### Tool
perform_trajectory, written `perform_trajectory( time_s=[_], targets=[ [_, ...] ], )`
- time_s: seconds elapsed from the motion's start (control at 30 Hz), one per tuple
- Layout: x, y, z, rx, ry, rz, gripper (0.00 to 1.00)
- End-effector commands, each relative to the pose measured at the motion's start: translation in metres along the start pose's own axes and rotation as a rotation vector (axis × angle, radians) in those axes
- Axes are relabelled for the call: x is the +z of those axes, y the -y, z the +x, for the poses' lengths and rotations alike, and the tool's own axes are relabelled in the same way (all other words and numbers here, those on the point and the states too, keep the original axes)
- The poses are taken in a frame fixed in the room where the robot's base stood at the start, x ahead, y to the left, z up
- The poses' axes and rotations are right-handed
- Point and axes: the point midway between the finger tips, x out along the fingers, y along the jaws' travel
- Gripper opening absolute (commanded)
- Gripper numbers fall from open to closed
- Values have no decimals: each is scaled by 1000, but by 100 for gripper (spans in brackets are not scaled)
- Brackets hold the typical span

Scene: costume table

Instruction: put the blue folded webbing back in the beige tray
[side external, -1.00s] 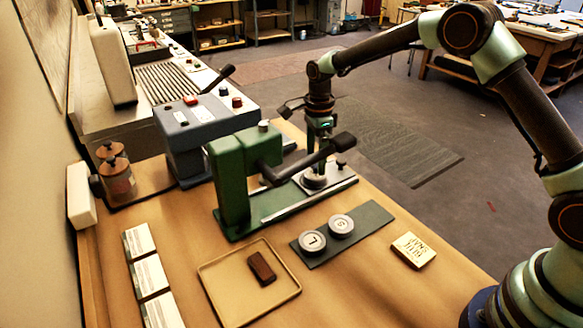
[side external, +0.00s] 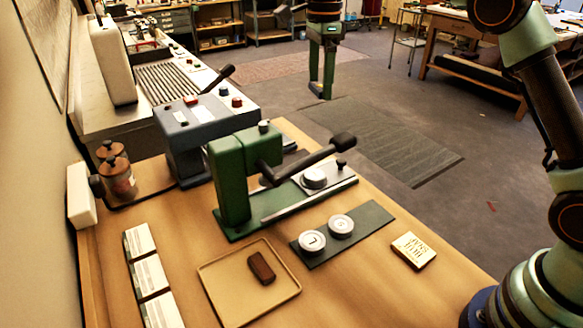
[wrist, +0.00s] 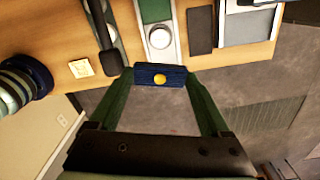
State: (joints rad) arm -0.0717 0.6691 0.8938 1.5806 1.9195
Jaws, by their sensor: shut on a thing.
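The blue folded webbing (wrist: 147,74), a dark blue piece with a round yellow spot, is between the fingertips of my gripper (wrist: 160,78) in the wrist view. My gripper (side external: 320,90) is shut on it and hangs high in the side view, beyond the green press and up from the table top. The webbing is small and hard to make out there. The beige tray (side external: 222,278) lies on the front of the table, well below and to the left of my gripper. A dark brown block (side external: 262,267) lies in the tray.
The green press (side external: 230,190) with its long black-knobbed lever (side external: 310,160) stands between my gripper and the tray. A dark mat with two round dies (side external: 312,243), a small cream card block (side external: 413,250) and white cards (side external: 150,277) lie around the tray.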

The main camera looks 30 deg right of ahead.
Motion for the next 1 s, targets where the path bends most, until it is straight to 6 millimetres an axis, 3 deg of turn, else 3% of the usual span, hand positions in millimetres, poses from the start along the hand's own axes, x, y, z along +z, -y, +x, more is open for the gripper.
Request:
perform_trajectory(
  time_s=[0.27, 0.47, 0.67, 0.9, 1.0],
  targets=[
    [0, 0, -34, -2, 1, 0, 19],
    [43, -20, -33, 5, -2, -40, 19],
    [100, -54, -33, 9, -6, -92, 19],
    [185, -128, -33, 17, -15, -180, 19],
    [211, -159, -32, 18, -19, -210, 19]
  ],
)
